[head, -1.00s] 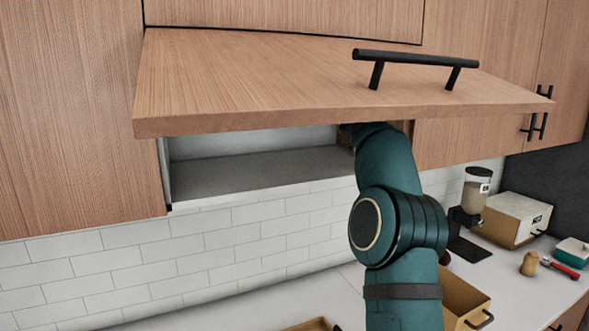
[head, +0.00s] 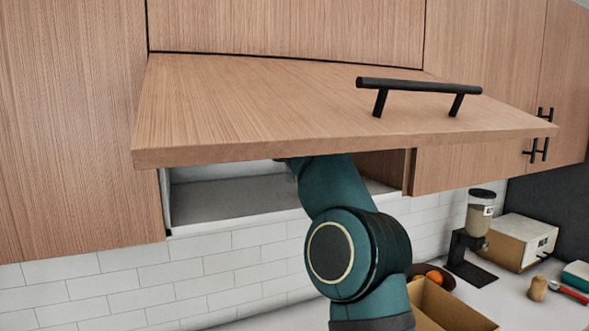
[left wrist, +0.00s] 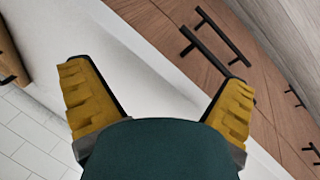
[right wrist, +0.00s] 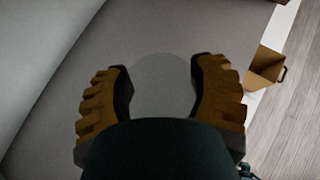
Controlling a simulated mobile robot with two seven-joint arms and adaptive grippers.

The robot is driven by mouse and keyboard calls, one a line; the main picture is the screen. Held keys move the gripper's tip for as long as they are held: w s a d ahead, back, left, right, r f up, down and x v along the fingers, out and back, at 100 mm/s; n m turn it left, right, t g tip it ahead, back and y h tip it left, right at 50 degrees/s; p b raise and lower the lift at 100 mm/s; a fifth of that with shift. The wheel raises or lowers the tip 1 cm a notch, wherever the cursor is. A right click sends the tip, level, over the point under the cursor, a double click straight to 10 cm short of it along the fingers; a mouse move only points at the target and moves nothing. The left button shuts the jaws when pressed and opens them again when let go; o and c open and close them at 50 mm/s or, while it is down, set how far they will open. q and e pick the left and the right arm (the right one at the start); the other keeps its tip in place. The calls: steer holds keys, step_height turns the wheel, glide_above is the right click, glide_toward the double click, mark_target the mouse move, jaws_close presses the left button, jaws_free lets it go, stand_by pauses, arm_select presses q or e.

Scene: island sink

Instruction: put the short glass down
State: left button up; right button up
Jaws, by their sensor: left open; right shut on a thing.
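The short glass (right wrist: 162,84) shows in the right wrist view as a faint, clear round shape between the yellow fingers of my right gripper (right wrist: 160,92), which is shut on it. My right arm reaches under the raised wooden door into the open wall cabinet (head: 230,200). The door and arm hide that gripper and the glass in the head view. The grey cabinet shelf (right wrist: 100,62) lies behind the glass; whether the glass touches it I cannot tell. My left gripper (left wrist: 158,92) is open and empty in the left wrist view.
The lifted cabinet door (head: 270,105) with its black handle (head: 418,86) hangs over my arm. The visible left part of the shelf is clear.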

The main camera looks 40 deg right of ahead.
steer(key=shift+w+a, duration=0.25)
steer(key=shift+a, duration=0.25)
steer(key=shift+f, duration=1.8)
steer(key=o, duration=1.4)
steer(key=v, duration=0.7)
steer(key=shift+a+r, duration=0.2)
